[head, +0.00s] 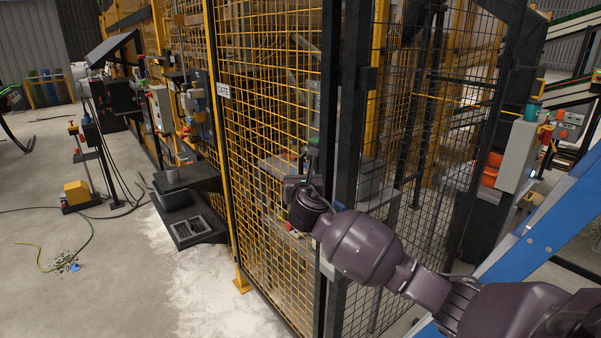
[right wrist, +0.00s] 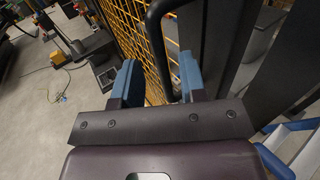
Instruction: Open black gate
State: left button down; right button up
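The black gate's mesh panel (head: 440,120) stands in the middle right of the head view, beside dark upright posts (head: 328,90). My left gripper is out of view.
A black stand (head: 190,205) and a yellow block on a base (head: 77,193) are to the left. A blue beam (head: 535,240) and a grey control box (head: 518,155) are at the right. The concrete floor at the left front is mostly clear.

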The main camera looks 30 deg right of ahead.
aim_at(301, 172)
jog(key=shift+x, duration=1.7)
grip_shut()
